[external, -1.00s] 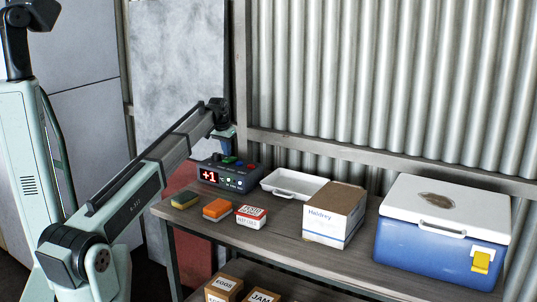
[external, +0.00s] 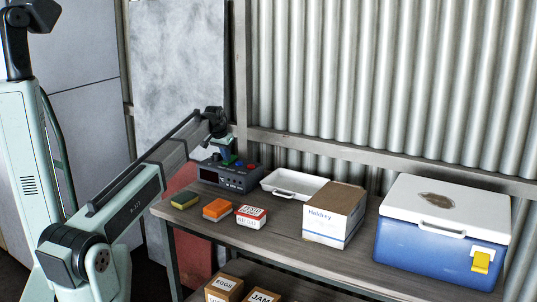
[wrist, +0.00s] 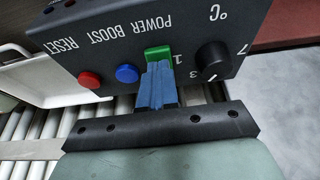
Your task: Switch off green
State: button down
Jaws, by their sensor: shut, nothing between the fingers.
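The dark control box (external: 240,181) sits at the back left of the bench, its display dark and no lamps lit. In the wrist view its face (wrist: 185,30) carries a green switch (wrist: 157,53) labelled POWER, a blue button (wrist: 127,73) labelled BOOST, a red button (wrist: 89,80) labelled RESET and a black knob (wrist: 212,57). My gripper (wrist: 160,68) is shut and empty, with its blue fingertips at the lower edge of the green switch, seemingly touching it. In the external view my gripper (external: 228,158) is over the box top.
A white tray (external: 275,192), a cardboard box (external: 325,228) and a blue cooler (external: 425,250) stand to the right. A yellow-green sponge (external: 185,200), an orange block (external: 216,209) and a red-and-white box (external: 250,221) lie in front. Corrugated wall stands behind.

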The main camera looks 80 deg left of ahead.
jog(key=shift+w+a+r, duration=0.35)
jog(key=shift+w+a, duration=0.15)
jog(key=shift+r, duration=0.15)
dwell(0.3)
jog(key=shift+r, duration=0.3)
jog(key=s+d+v, duration=0.1)
jog(key=v, duration=1.2)
jog(key=shift+f, duration=0.25)
